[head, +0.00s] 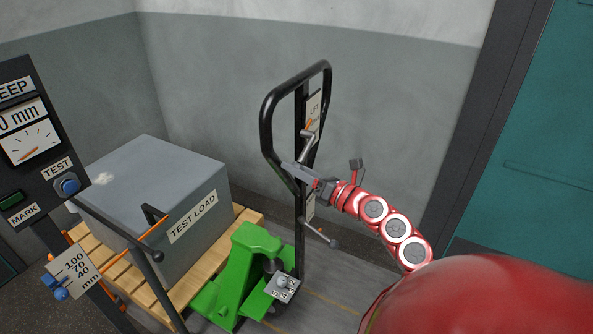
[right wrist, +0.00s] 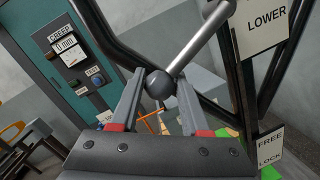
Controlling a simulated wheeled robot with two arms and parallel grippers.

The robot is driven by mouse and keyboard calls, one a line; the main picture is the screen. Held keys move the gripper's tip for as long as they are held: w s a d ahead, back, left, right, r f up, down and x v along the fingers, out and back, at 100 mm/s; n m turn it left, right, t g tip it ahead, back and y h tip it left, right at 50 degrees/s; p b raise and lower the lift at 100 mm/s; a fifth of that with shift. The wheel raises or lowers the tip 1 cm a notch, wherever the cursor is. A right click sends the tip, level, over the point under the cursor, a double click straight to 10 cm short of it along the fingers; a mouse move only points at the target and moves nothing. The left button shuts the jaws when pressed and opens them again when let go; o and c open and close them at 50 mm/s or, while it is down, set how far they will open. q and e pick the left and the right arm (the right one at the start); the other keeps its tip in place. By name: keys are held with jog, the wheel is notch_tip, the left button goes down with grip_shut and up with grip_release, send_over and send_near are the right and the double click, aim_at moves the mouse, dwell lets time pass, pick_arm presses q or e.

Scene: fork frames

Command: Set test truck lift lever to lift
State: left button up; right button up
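The test truck is green (head: 238,272) with a black looped handle (head: 266,120). Its grey lift lever (head: 309,138) is on the handle beside a white plate (head: 314,106) with small lettering. In the right wrist view the lever is a metal rod (right wrist: 203,38) slanting down to a dark ball knob (right wrist: 160,84). A plate marked LOWER (right wrist: 266,20) is right of the rod. My right gripper (head: 291,171) is at the lever's lower end; its fingers stand apart on either side of the knob. Whether they touch it cannot be told. My left gripper is out of view.
A grey TEST LOAD box (head: 150,180) sits on a wooden pallet (head: 250,217). A console (head: 30,130) with gauge and buttons is at left. A second lever (head: 320,235) sticks out lower on the handle. A teal door (head: 540,120) is at right.

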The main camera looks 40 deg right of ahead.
jog(key=o, duration=0.4)
jog(key=shift+c, duration=0.2)
jog(key=b+v, duration=0.2)
jog(key=v, duration=1.5)
jog(key=shift+s+b, duration=0.15)
jog(key=shift+b, duration=0.2)
